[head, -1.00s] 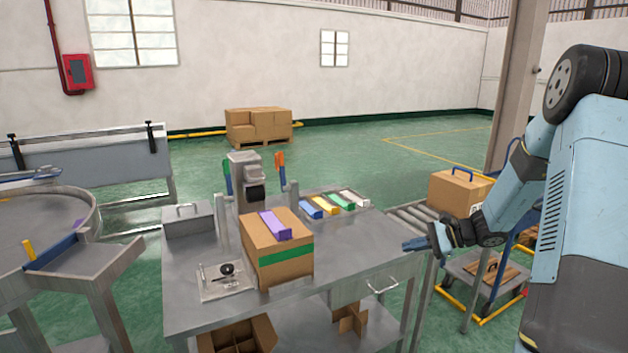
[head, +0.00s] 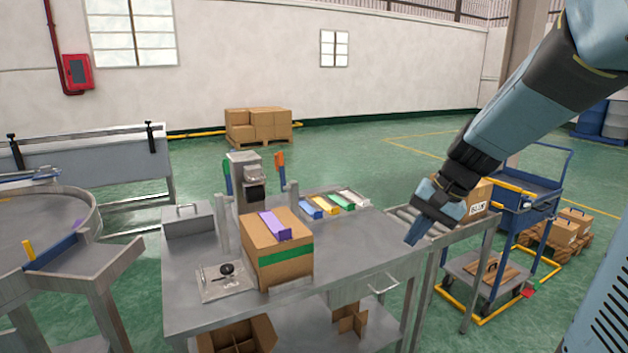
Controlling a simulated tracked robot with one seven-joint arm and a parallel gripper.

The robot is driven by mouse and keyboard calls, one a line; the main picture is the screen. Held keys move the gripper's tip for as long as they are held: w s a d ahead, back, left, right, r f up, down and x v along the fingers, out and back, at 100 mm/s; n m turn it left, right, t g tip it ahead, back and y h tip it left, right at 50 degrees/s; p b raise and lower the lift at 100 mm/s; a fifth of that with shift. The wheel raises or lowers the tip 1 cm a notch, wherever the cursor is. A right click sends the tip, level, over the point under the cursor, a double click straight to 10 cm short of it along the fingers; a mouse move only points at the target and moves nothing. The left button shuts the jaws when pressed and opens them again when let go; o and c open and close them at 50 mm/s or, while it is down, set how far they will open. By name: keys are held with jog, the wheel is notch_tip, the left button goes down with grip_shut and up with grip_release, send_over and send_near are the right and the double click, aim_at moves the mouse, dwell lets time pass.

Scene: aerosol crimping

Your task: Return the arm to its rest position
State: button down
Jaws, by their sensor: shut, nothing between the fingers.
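My arm comes in from the upper right of the head view and slants down to the left. My gripper (head: 416,232) is at its lower end, fingers pointing down, shut and empty. In the picture it lies just off the right edge of the steel workbench (head: 345,262), in front of the roller conveyor. It appears clear of both, though the exact height is hard to tell. No task object is in it.
A cardboard box (head: 276,262) with a green band and a purple piece on top stands on the workbench. A carton (head: 478,203) sits on the conveyor (head: 440,230), partly behind my gripper. A blue cart (head: 525,200) stands to the right. Open floor lies behind.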

jog(key=s+d+r+n+t+h, duration=0.1)
jog(key=s+r+n+t+h, duration=0.1)
jog(key=s, duration=0.5)
jog(key=s+d+r+n+t+h, duration=0.1)
jog(key=s+r+n+t+h, duration=0.1)
jog(key=s+r, duration=0.3)
jog(key=shift+s+d+n+h, duration=0.4)
jog(key=shift+s+n, duration=0.1)
jog(key=shift+s, duration=0.85)
